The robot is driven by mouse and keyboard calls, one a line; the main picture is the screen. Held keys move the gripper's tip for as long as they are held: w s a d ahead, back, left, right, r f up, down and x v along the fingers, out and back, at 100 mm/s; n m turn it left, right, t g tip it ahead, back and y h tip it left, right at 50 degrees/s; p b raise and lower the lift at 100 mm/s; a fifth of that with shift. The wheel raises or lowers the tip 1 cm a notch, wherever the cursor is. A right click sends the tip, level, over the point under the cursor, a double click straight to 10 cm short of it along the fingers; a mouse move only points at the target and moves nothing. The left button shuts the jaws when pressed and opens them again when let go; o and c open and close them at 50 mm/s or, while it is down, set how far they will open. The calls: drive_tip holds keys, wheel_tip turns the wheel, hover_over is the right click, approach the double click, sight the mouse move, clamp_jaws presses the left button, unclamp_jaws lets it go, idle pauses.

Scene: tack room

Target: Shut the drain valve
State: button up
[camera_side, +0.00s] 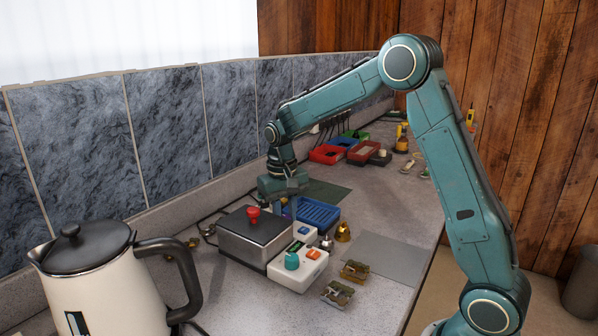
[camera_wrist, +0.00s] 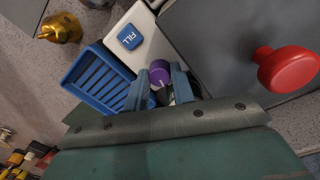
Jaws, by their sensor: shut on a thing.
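My gripper (camera_side: 288,207) is lowered beside the grey metal box (camera_side: 240,250). In the wrist view its two fingers (camera_wrist: 160,78) are closed around a small purple knob (camera_wrist: 159,68) at the end of a white panel (camera_wrist: 150,45). The purple knob's lower part is hidden between the fingers. A blue button marked FILL (camera_wrist: 130,36) sits on the same panel. No drain label is readable, so I cannot tell by marking that the purple knob is the drain valve.
A red knob (camera_side: 253,214) stands up on the grey box close by. A blue slotted basket (camera_side: 318,214) and a brass bell (camera_side: 343,233) are near. A white box with a teal knob (camera_side: 292,261) and a kettle (camera_side: 100,285) stand in front. A grey mat (camera_side: 385,257) is bare.

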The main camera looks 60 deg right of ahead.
drive_tip(key=shift+n, duration=1.6)
drive_tip(key=o, duration=1)
drive_tip(key=shift+a, duration=0.15)
drive_tip(key=shift+m, duration=0.3)
